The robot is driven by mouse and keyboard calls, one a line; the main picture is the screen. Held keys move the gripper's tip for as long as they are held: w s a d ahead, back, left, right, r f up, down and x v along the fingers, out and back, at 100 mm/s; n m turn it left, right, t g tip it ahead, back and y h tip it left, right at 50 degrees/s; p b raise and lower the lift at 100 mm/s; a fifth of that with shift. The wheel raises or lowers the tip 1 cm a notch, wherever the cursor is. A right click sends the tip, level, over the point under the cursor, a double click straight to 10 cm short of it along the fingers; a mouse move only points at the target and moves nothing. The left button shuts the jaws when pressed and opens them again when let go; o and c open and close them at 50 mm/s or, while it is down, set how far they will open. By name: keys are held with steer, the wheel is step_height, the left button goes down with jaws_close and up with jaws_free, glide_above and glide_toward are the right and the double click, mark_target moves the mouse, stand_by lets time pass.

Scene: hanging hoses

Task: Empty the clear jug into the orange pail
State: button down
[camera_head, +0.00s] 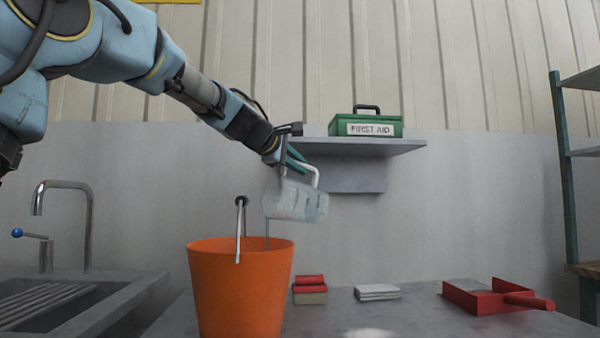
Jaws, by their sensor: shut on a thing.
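The clear jug (298,201) is tipped nearly on its side above the right rim of the orange pail (241,290), with its mouth end to the left. My gripper (297,160) is shut on the jug's white handle and holds it in the air. A thin pale streak runs from the jug's left end down to the pail; it looks like water.
A steel tap (88,225) and sink stand at left. A green first aid box (366,125) sits on a wall shelf (385,146) close behind my gripper. A red-topped block (310,290), folded cloths (377,292) and a red dustpan (487,298) lie right of the pail.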

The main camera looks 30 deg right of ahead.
mark_target(280, 175)
steer(key=shift+a+f+n+t+h+b, duration=0.2)
steer(key=shift+a+h+b, duration=0.45)
steer(key=shift+b, duration=2.4)
steer(key=shift+a+f+n+t+h+b, duration=0.15)
steer(key=shift+a+h+b, duration=0.5)
steer(key=shift+b, duration=2.35)
steer(key=a+b, duration=0.1)
steer(key=b, duration=0.2)
steer(key=a+r+h+b, duration=0.1)
steer(key=b, duration=0.3)
steer(key=shift+s+a+n+t, duration=0.1)
steer(key=shift+a+n+t, duration=0.25)
steer(key=shift+a+r+b, duration=0.15)
steer(key=shift+a+b, duration=0.15)
steer(key=shift+b, duration=0.25)
steer(key=shift+s, duration=0.1)
